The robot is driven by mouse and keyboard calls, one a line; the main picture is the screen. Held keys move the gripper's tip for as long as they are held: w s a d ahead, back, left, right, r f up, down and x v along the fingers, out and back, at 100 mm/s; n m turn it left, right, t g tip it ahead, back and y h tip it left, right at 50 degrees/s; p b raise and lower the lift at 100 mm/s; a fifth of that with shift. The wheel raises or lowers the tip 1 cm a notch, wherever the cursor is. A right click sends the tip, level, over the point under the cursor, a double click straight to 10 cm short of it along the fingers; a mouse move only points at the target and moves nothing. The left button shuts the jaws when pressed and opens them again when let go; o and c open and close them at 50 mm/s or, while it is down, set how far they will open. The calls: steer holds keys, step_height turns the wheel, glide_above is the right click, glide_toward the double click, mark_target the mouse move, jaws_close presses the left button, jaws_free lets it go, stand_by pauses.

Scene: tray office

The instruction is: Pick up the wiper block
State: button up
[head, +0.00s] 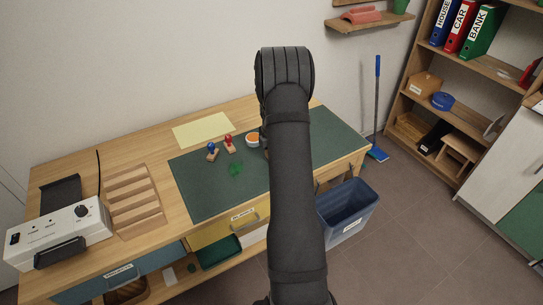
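I cannot make out a wiper block for certain; my arm covers the middle of the desk and may hide it. On the dark green mat (205,195) stand a blue-topped stamp (212,152) and a red-topped stamp (229,144). A small round orange and white pot (253,140) sits right of them, close to my arm's left edge. A bright green mark (236,169) lies on the mat below the stamps. My gripper is hidden behind my arm, so its fingers do not show.
A yellow sheet (203,129) lies behind the mat. A slotted wooden tray (133,199) and a white device (59,232) are at left. A blue bin (345,212) stands at the desk's right, and a wall shelf (370,24) holds a reddish object (361,16).

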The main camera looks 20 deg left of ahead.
steer(key=shift+r, duration=0.6)
step_height(320, 180, up, 3)
steer(key=shift+f, duration=0.1)
steer(key=s+d+r, duration=0.2)
steer(key=d+r, duration=0.5)
steer(key=d, duration=0.4)
steer(key=shift+s+d, duration=0.2)
steer(key=shift+s, duration=0.05)
